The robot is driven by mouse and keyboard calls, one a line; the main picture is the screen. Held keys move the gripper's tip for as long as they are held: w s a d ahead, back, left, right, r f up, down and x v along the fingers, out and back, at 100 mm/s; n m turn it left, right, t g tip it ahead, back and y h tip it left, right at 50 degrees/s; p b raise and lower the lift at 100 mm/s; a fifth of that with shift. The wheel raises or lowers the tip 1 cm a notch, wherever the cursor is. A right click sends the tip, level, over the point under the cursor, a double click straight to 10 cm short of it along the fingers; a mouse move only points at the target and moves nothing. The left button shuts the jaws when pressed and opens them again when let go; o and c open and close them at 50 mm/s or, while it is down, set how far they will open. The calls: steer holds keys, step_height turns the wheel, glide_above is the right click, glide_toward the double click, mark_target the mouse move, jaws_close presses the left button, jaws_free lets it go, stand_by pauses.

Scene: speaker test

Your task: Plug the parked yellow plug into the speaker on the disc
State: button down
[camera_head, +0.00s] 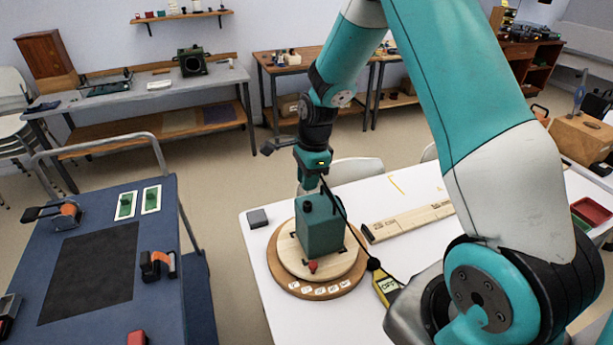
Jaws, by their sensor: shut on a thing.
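The speaker, a teal box (320,229), stands on the round wooden disc (341,264) on the white table. My gripper (313,184) points down just above and behind the box's top. It is shut on the end of a black cable (341,208). The plug itself is mostly hidden by the fingers, and its yellow colour cannot be made out. The cable runs down past the box's right side to a yellow device (387,287) marked OFF. I cannot tell whether the plug touches the speaker. The speaker's socket is not clear.
A small red knob (312,266) and white labels are at the disc's front. A wooden rail (411,220) lies right of the disc, and a grey block (257,218) lies left. A blue cart (165,215) stands at left. My arm hides part of the table's right side.

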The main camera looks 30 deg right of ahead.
steer(key=shift+f+b, duration=1.3)
steer(key=shift+f, duration=0.8)
steer(key=shift+a+f, duration=0.1)
steer(key=shift+f, duration=0.45)
steer(key=c, duration=1)
jaws_free()
steer(key=shift+o, duration=0.2)
steer(key=shift+r, duration=0.15)
step_height(320, 180, up, 17)
steer(key=d+b, duration=0.2)
steer(key=b, duration=0.1)
steer(key=s+a+r+n+y, duration=0.1)
steer(key=s+a+n, duration=0.9)
steer(key=s+n, duration=0.3)
steer(key=s+a+r+n+y, duration=0.1)
steer(key=s+a+n, duration=0.8)
steer(key=s+n, duration=0.3)
steer(key=n, duration=0.2)
steer(key=shift+s+a+r+n+y, duration=0.25)
steer(key=shift+s+a+n+y, duration=0.05)
steer(key=shift+s+a+y, duration=0.1)
